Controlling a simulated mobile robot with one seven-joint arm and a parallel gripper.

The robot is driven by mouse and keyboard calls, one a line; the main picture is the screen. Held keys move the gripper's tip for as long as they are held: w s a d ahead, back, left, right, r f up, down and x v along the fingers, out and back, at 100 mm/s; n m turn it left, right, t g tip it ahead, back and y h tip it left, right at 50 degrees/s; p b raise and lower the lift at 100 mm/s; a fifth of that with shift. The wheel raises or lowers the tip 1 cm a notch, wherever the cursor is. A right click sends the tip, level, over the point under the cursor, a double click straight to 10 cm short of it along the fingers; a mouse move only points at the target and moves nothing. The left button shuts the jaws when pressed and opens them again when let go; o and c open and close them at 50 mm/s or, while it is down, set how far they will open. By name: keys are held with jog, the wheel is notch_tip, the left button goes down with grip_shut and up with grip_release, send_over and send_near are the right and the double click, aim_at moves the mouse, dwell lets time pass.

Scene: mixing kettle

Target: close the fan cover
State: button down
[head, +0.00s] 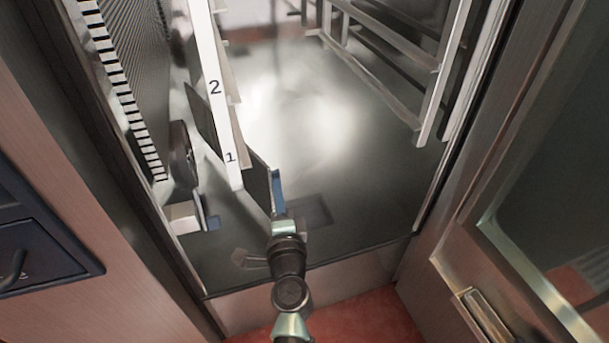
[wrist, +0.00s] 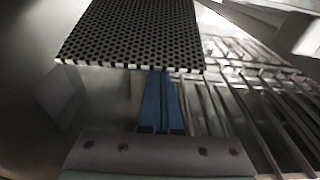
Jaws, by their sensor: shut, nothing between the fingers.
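The fan cover appears to be the perforated metal panel (head: 137,62) at the left of the oven chamber in the head view, with a slotted pale edge. In the wrist view a perforated panel (wrist: 135,32) fills the upper middle, its near edge across the picture. My gripper (head: 278,188) is low in the chamber, right of the numbered white rail. Its blue fingers (wrist: 163,100) are together and empty, pointing up to the panel's near edge in the wrist view. Their tips reach that edge in the picture; I cannot tell whether they touch it.
The white rail (head: 218,95) marked 1 and 2 stands close to my gripper's left. Metal rack rails (head: 385,50) line the right side. The chamber floor (head: 345,165) between is clear. An open glazed door (head: 470,240) stands at the right.

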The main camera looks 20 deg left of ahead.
jog(key=shift+s+a+p, duration=0.15)
jog(key=shift+s+a, duration=0.45)
jog(key=shift+s, duration=0.35)
jog(key=shift+s+a+p, duration=0.15)
jog(key=shift+s+a, duration=0.4)
jog(key=shift+s, duration=0.35)
jog(key=shift+w, duration=0.15)
